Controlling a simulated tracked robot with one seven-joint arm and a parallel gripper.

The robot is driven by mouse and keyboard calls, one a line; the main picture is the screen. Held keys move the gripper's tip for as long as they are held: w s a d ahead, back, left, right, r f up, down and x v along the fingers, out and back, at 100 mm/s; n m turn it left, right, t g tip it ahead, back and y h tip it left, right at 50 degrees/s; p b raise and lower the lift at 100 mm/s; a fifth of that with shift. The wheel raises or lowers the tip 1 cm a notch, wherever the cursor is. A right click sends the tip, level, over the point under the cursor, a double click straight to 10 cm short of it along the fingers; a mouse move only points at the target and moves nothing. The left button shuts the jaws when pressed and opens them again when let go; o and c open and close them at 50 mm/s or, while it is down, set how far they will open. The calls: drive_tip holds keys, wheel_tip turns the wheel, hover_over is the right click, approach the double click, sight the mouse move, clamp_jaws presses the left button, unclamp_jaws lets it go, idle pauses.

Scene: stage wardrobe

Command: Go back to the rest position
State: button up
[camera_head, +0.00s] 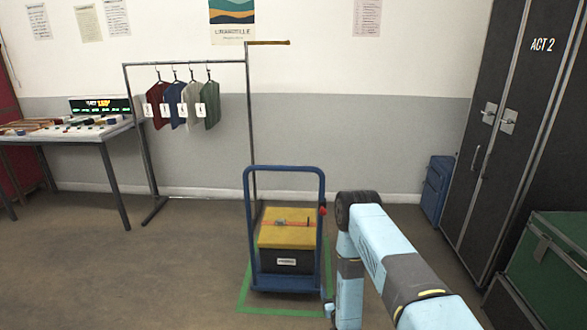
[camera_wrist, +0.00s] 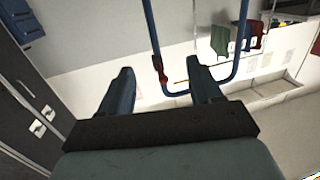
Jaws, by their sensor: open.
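My gripper (camera_wrist: 163,84) is open in the wrist view, its two dark fingers apart with nothing between them. In the head view my light blue arm rises at the lower right and bends beside the trolley; the fingers are hidden there. A blue-framed trolley (camera_head: 247,230) stands on the floor just left of my arm, inside a green floor outline (camera_head: 243,299). Its upright handle also shows in the wrist view (camera_wrist: 153,40), beyond the fingers; I cannot tell the gap. A dark box (camera_head: 285,262) with a yellow top rides on the trolley.
A clothes rail (camera_head: 185,63) with several hanging garments stands behind. A table (camera_head: 80,136) with props is at left. A black locker (camera_head: 505,130), a green trunk (camera_head: 550,265) and a blue suitcase (camera_head: 437,188) line the right. Floor at front left is clear.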

drive_tip(key=w+r+g, duration=0.1)
drive_tip(key=w+r, duration=0.5)
drive_tip(key=r, duration=0.4)
drive_tip(key=w+r+g, duration=0.2)
drive_tip(key=w+r, duration=0.3)
drive_tip(key=r, duration=0.5)
drive_tip(key=s+d+r+g+h, duration=0.1)
drive_tip(key=s+d+r, duration=0.1)
drive_tip(key=r, duration=1)
drive_tip(key=s+d+r+g, duration=0.1)
drive_tip(key=s+d+r, duration=0.1)
drive_tip(key=r, duration=0.9)
drive_tip(key=s+d+r+m+g+h, duration=0.1)
drive_tip(key=s+d+r+g, duration=0.25)
drive_tip(key=s+r, duration=1.4)
drive_tip(key=s+d+r+g, duration=0.1)
drive_tip(key=s+r+g, duration=0.2)
drive_tip(key=s, duration=2.3)
drive_tip(key=shift+d+m, duration=0.15)
drive_tip(key=shift+m, duration=0.15)
